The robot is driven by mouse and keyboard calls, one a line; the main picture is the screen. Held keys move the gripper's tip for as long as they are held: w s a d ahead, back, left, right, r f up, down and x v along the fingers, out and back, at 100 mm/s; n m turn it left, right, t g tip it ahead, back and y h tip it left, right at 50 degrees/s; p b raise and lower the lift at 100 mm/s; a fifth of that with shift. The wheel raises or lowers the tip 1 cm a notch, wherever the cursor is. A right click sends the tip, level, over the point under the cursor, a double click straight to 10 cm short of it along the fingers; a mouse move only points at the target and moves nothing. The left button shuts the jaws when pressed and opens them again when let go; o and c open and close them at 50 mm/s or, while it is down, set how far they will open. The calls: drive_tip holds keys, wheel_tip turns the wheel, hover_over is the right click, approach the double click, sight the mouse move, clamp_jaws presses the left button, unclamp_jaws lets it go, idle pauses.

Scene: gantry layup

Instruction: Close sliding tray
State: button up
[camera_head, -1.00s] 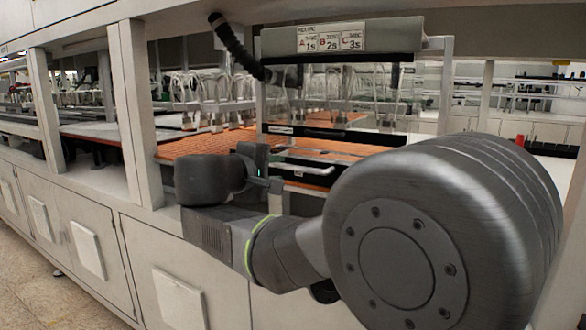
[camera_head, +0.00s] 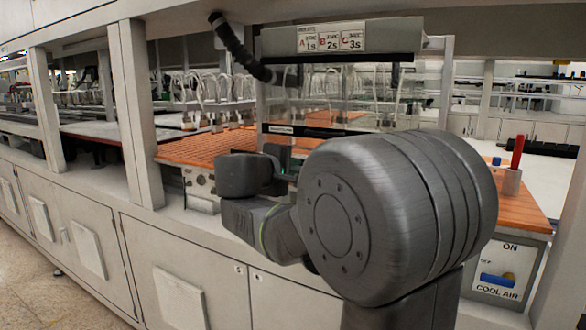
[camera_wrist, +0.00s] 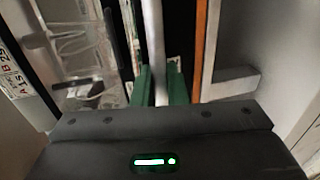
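My gripper (camera_wrist: 160,88) has green fingers. In the wrist view they stand on either side of a pale, bar-like handle (camera_wrist: 155,45), which fills the gap between them. In the head view my gripper (camera_head: 284,165) reaches in under the clear guard at the tray opening. My arm hides most of the sliding tray and its handle there, so how far the tray stands out cannot be told.
An orange work surface (camera_head: 205,147) lies left of my gripper. A red post (camera_head: 517,152) and a COOL AIR switch box (camera_head: 503,265) stand at right.

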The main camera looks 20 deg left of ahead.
clamp_jaws()
drive_tip(key=r+x, duration=0.1)
drive_tip(key=x, duration=0.4)
drive_tip(key=r+x, duration=0.1)
drive_tip(key=x, duration=0.4)
drive_tip(key=r+x, duration=0.1)
drive_tip(key=x, duration=0.5)
drive_tip(key=shift+w+d+r+b, duration=0.15)
drive_tip(key=shift+w+b, duration=0.15)
drive_tip(key=shift+w, duration=0.15)
drive_tip(key=shift+r, duration=0.1)
drive_tip(key=shift+o, duration=2.3)
unclamp_jaws()
drive_tip(key=shift+w, duration=0.1)
